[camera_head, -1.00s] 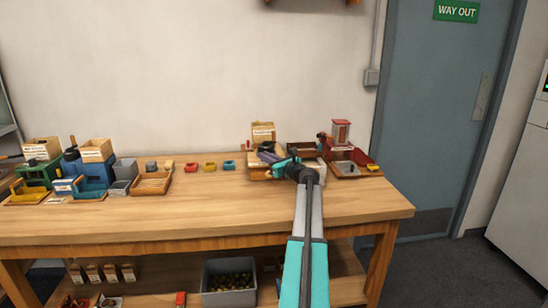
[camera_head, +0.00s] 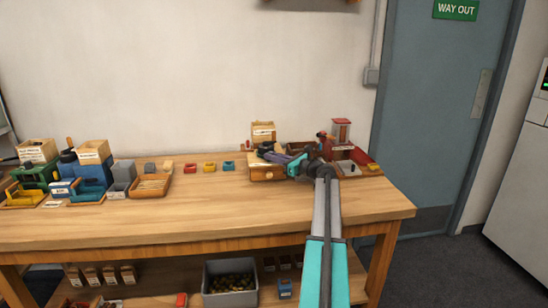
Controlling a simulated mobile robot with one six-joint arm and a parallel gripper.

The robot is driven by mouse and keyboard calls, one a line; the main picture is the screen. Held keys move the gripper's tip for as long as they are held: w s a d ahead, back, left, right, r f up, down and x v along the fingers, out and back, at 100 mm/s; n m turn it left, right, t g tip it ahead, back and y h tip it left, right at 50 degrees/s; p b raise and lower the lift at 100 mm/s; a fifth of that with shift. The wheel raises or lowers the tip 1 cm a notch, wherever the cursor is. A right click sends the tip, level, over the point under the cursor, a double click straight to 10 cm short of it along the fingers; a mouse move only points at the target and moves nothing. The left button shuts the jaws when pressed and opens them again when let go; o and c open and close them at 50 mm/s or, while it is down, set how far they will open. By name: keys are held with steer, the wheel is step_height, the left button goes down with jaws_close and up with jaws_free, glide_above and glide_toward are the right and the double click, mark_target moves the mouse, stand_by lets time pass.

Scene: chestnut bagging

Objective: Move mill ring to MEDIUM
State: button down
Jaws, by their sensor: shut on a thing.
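A small wooden mill box (camera_head: 264,173) with a drawer front stands at the right part of the workbench. A dark and purple rounded part, which I take to be the mill ring (camera_head: 273,157), sits on top of it. My gripper (camera_head: 290,163) reaches in from the right and is shut at this part. The jaws and my wrist cover much of the contact, so the exact grip is hidden. The ring's setting marks, including MEDIUM, are too small to read.
A red-topped device (camera_head: 341,131) and a tray with a red scoop (camera_head: 360,156) stand just right of my wrist. A labelled wooden box (camera_head: 263,132) is behind the mill. The bench front is clear.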

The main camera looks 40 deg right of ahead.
steer(key=shift+w+r, duration=0.1)
steer(key=shift+r, duration=0.1)
steer(key=c, duration=1.9)
jaws_free()
steer(key=shift+o, duration=0.7)
steer(key=shift+a+f, duration=0.1)
steer(key=shift+f, duration=0.05)
steer(key=s+d+b, duration=0.1)
steer(key=s+d, duration=0.1)
steer(key=s, duration=1.1)
steer(key=shift+s, duration=0.35)
